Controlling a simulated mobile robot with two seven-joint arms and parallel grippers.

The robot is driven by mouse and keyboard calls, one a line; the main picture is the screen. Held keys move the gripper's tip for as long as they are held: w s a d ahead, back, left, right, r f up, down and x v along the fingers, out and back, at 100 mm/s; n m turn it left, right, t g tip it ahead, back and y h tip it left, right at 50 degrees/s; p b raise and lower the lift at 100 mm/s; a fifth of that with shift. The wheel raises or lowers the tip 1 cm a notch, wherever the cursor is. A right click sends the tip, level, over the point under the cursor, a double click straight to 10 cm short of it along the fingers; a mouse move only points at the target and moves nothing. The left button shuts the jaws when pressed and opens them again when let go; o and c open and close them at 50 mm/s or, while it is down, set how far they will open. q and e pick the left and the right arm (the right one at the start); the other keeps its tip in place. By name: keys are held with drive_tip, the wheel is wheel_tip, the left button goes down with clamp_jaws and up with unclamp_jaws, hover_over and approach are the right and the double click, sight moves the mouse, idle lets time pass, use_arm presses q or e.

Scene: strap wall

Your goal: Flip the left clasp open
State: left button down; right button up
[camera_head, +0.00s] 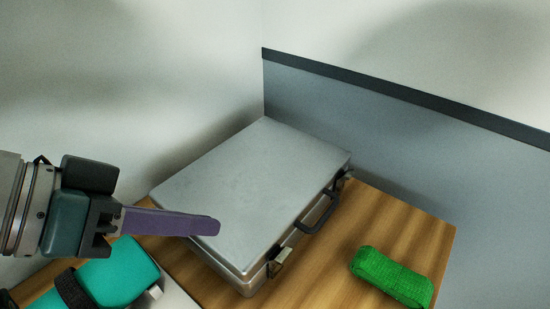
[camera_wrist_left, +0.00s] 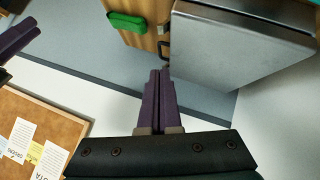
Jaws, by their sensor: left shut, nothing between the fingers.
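A silver briefcase (camera_head: 250,180) lies flat and closed on a wooden table, its handle side facing lower right. The left clasp (camera_head: 280,262) is on that side near the front corner, left of the dark handle (camera_head: 318,215). Its flap position is too small to tell. The other clasp (camera_head: 341,180) is farther back. My left gripper (camera_head: 212,227) is shut and empty, its purple fingers over the near part of the lid, left of the left clasp. In the left wrist view its fingers (camera_wrist_left: 159,85) are together. Purple fingers of my right gripper (camera_wrist_left: 18,40) show at that view's left edge.
A green bundle (camera_head: 392,277) lies on the wooden table (camera_head: 425,238), right of the briefcase. A teal object with a black strap (camera_head: 122,272) is at lower left. Walls stand behind the briefcase. Table between the green bundle and briefcase is clear.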

use_arm(q)
drive_tip(key=b, duration=0.1)
approach(290, 251)
drive_tip(key=w+d, duration=0.2)
drive_tip(key=w, duration=0.1)
drive_tip(key=shift+w, duration=0.15)
drive_tip(key=f, duration=0.1)
drive_tip(key=d+f, duration=0.1)
drive_tip(key=f, duration=0.2)
drive_tip(key=shift+s+d, duration=0.3)
drive_tip(key=shift+s, duration=0.05)
use_arm(e)
drive_tip(key=shift+w+f, duration=0.1)
drive_tip(key=shift+f, duration=0.6)
use_arm(q)
drive_tip(key=shift+r, duration=0.1)
use_arm(e)
drive_tip(key=shift+r, duration=0.15)
use_arm(q)
drive_tip(key=shift+s, duration=0.1)
drive_tip(key=shift+s+d, duration=0.15)
drive_tip(key=shift+d, duration=0.1)
use_arm(e)
drive_tip(key=shift+s+d+r, duration=0.25)
drive_tip(key=shift+d+r, duration=0.05)
drive_tip(key=shift+d, duration=0.05)
